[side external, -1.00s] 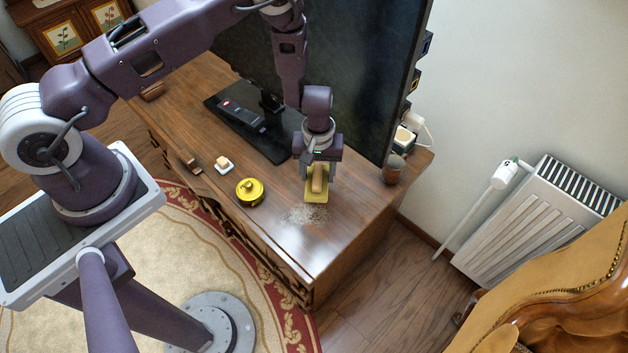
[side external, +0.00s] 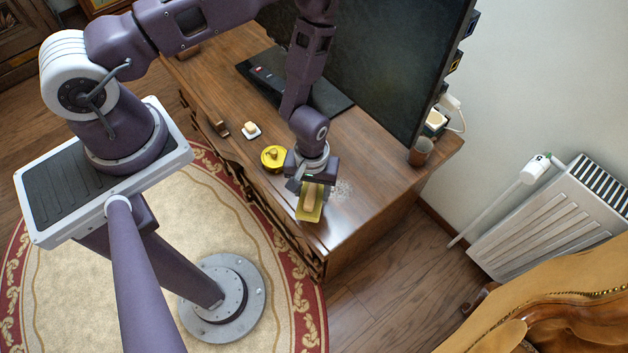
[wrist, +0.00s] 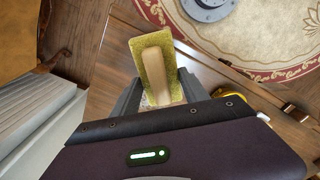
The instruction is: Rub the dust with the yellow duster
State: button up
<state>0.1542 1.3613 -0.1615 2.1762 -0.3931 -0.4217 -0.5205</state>
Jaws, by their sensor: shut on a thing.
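The yellow duster (side external: 301,213) has a flat yellow pad and a pale wooden handle. My gripper (side external: 312,184) points down and is shut on this handle. In the wrist view the duster (wrist: 151,83) sticks out from between the fingers of my gripper (wrist: 158,94). The duster is over the cabinet top near its front edge; I cannot tell whether the pad touches the wood. The dust (side external: 342,188) is a pale speckled patch on the cabinet top, just right of my gripper. Part of it may be hidden behind the gripper.
The wooden cabinet (side external: 375,190) carries a large dark screen (side external: 385,65). A round yellow tin (side external: 273,162) and a small white dish (side external: 251,132) stand left of my gripper. A brown cup (side external: 420,152) stands at the right back. The right part of the top is clear.

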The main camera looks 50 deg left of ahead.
aim_at(343, 172)
notch_tip(343, 172, down, 5)
jog(key=shift+f, duration=0.1)
jog(key=shift+w+f, duration=0.15)
jog(key=shift+w, duration=0.4)
jog(key=shift+w+f, duration=0.15)
jog(key=shift+w, duration=0.4)
jog(key=c, duration=0.4)
jog(key=shift+w, duration=5.6)
jog(key=shift+w+a, duration=0.1)
jog(key=shift+w, duration=0.2)
jog(key=shift+s+a, duration=0.2)
jog(key=shift+a, duration=0.5)
jog(key=shift+s, duration=6.45)
jog(key=shift+s+a, duration=0.35)
jog(key=shift+a, duration=0.35)
jog(key=shift+w, duration=6.8)
jog(key=shift+w+r, duration=0.15)
jog(key=shift+r, duration=4)
